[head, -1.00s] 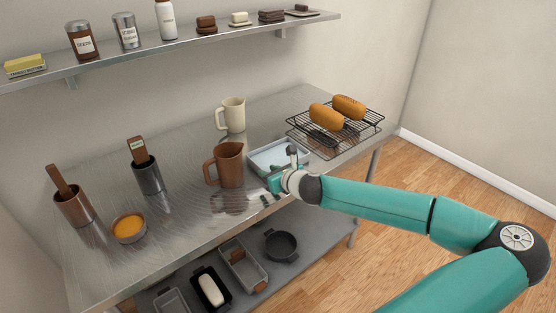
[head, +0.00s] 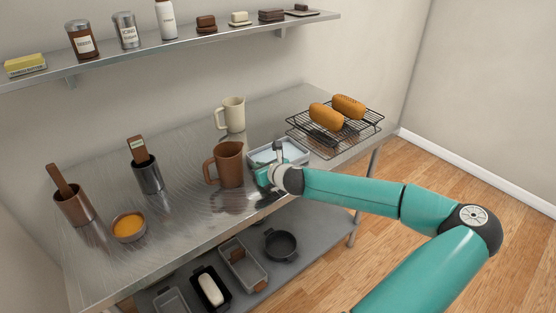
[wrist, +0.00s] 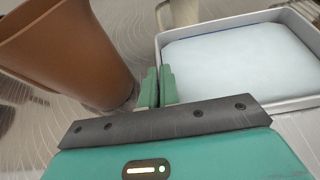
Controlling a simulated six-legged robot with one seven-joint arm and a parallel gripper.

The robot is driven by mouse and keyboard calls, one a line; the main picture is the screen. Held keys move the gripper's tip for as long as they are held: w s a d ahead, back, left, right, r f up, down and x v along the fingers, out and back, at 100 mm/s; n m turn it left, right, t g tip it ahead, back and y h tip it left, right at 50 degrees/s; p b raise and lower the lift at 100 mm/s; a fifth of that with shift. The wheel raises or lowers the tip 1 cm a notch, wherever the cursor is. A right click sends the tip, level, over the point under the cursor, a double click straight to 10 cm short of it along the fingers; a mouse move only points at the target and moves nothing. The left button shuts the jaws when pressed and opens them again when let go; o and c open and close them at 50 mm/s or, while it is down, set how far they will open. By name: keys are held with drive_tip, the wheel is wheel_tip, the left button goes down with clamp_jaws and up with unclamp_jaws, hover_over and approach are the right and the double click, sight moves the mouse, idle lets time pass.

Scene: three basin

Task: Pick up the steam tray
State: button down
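The steam tray (head: 299,160) is a shallow light-grey metal tray with a pale bluish-white filling. It is at the front edge of the steel table, right of the brown jug. It also fills the upper right of the wrist view (wrist: 240,19). My gripper (wrist: 159,84) is at the tray's left wall near its close corner, with the two green fingers nearly together and the thin wall appearing to run between them. The fingertips partly hide that wall. In the head view my gripper (head: 264,174) overlaps the tray's front left part. I cannot tell whether the tray is raised.
The brown jug (head: 229,165) stands close on the left of my gripper and also in the wrist view (wrist: 65,50). A cream jug (head: 233,115) stands behind. A wire rack (head: 350,137) with two loaves is to the right. A lower shelf (head: 320,230) holds several pans.

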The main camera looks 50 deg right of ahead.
drive_tip(key=shift+r, duration=0.15)
idle(0.3)
drive_tip(key=shift+r, duration=1.35)
drive_tip(key=s+a+r, duration=0.9)
drive_tip(key=s+r, duration=0.1)
drive_tip(key=shift+a, duration=0.3)
